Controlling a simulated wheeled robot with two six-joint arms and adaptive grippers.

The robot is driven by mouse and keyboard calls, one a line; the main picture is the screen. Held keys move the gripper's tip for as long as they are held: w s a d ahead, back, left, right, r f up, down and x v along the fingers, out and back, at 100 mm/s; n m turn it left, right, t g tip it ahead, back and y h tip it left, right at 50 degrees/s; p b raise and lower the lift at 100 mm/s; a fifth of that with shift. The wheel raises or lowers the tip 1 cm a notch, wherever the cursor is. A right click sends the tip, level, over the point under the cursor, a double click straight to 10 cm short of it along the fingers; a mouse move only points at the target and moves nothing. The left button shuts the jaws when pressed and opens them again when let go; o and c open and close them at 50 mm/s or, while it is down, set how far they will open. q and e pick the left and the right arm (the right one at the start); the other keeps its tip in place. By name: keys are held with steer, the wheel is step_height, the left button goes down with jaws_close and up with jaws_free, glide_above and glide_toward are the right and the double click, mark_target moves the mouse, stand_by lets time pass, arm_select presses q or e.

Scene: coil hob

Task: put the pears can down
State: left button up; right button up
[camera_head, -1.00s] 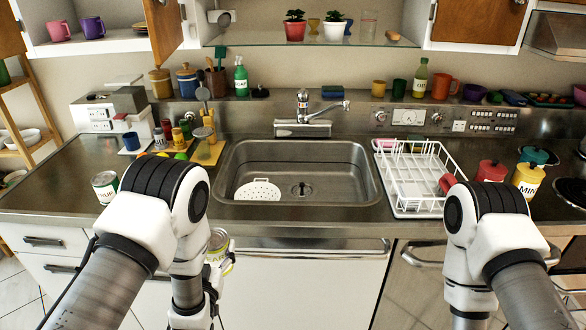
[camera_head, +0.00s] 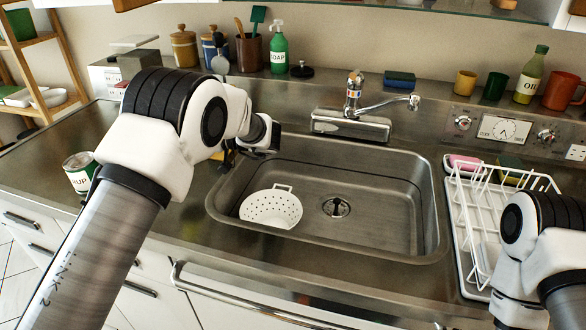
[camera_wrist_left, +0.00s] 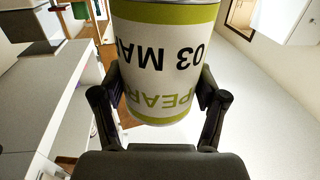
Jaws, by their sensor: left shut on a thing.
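The pears can (camera_wrist_left: 165,40), white with a yellow-green band and dark lettering, fills the upper middle of the left wrist view. My left gripper (camera_wrist_left: 158,92) is shut on its sides there, one finger on each side. The lettering appears upside down in that view. In the head view my left arm reaches in over the counter (camera_head: 190,228); its forward end is by the sink's back left corner.
A green-and-white can (camera_head: 80,172) stands at the counter's left. The sink (camera_head: 400,225) holds a white strainer (camera_head: 270,208). A white dish rack (camera_head: 470,215) stands right of it. A soap bottle (camera_head: 279,52) and jars stand behind. Bare counter lies left of the sink.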

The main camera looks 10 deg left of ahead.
arm_select(q)
steer(key=shift+s+r, duration=0.15)
steer(key=shift+r, duration=0.1)
steer(key=shift+s+f, duration=0.3)
steer(key=shift+s, duration=0.6)
steer(key=f, duration=0.4)
steer(key=f+p, duration=0.1)
steer(key=f, duration=0.3)
steer(key=shift+w+f, duration=0.2)
steer(key=shift+f, duration=0.1)
steer(key=shift+w+f, duration=0.1)
steer(key=shift+f, duration=0.05)
arm_select(e)
steer(key=shift+s+r, duration=0.45)
steer(key=shift+r, duration=0.4)
arm_select(q)
steer(key=shift+f, duration=0.1)
steer(key=o, duration=1.2)
steer(key=shift+f, duration=0.1)
steer(key=o, duration=0.4)
arm_select(e)
steer(key=shift+f, duration=0.1)
arm_select(q)
steer(key=shift+r, duration=0.2)
